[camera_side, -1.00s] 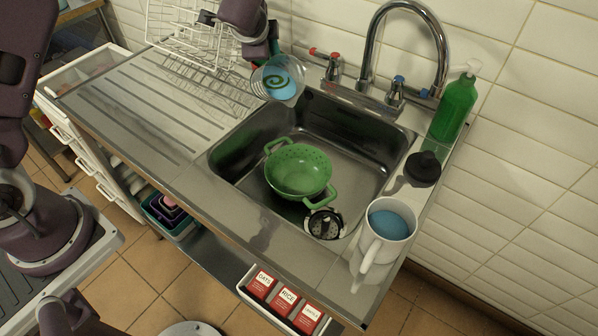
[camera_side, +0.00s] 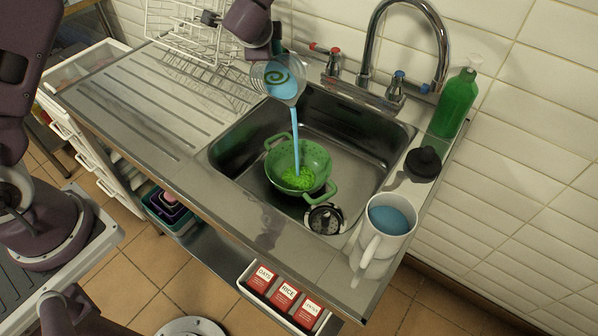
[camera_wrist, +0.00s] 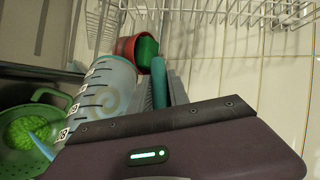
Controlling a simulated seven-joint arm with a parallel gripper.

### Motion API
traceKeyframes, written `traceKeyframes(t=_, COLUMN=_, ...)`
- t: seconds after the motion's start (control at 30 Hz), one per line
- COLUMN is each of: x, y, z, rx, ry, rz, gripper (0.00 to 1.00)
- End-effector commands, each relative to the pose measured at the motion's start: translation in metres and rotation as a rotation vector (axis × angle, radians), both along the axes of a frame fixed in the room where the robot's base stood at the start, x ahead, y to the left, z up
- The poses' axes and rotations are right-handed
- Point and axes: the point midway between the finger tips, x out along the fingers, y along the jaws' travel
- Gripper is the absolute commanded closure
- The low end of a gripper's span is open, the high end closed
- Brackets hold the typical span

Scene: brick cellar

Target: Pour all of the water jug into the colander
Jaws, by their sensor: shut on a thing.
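A clear measuring jug (camera_side: 279,80) with blue water and a spiral mark is tilted, mouth down toward the sink. My gripper (camera_side: 275,47) is shut on it above the sink's back left corner. In the wrist view the jug (camera_wrist: 103,88) shows black scale marks beside my gripper (camera_wrist: 160,88). A blue stream (camera_side: 295,135) falls from its lip into the green colander (camera_side: 315,160), which sits upright in the sink with its two handles out. The stream lands inside on a bright green patch. The colander (camera_wrist: 50,95) also shows at the wrist view's left edge.
A white jug (camera_side: 390,222) with blue liquid stands on the right counter, near a black stopper-like object (camera_side: 422,165) and a green soap bottle (camera_side: 456,105). The tap (camera_side: 405,15) arches behind the sink (camera_side: 350,185). A wire rack (camera_side: 180,30) stands at the back left.

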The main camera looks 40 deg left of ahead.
Motion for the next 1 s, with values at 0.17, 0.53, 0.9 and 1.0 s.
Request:
traceKeyframes(t=0.17, x=-0.0002, y=-0.0008, z=0.0009, rx=0.009, ry=-0.006, rz=0.0, gripper=1.0)
traceKeyframes(t=0.53, x=-0.0013, y=-0.0023, z=0.0018, rx=0.028, ry=-0.017, rz=0.0, gripper=1.0)
traceKeyframes(t=0.9, x=-0.0025, y=-0.0051, z=0.0022, rx=0.049, ry=-0.029, rz=-0.001, gripper=1.0)
traceKeyframes(t=1.0, x=-0.0028, y=-0.0058, z=0.0015, rx=0.056, ry=-0.034, rz=-0.001, gripper=1.0)
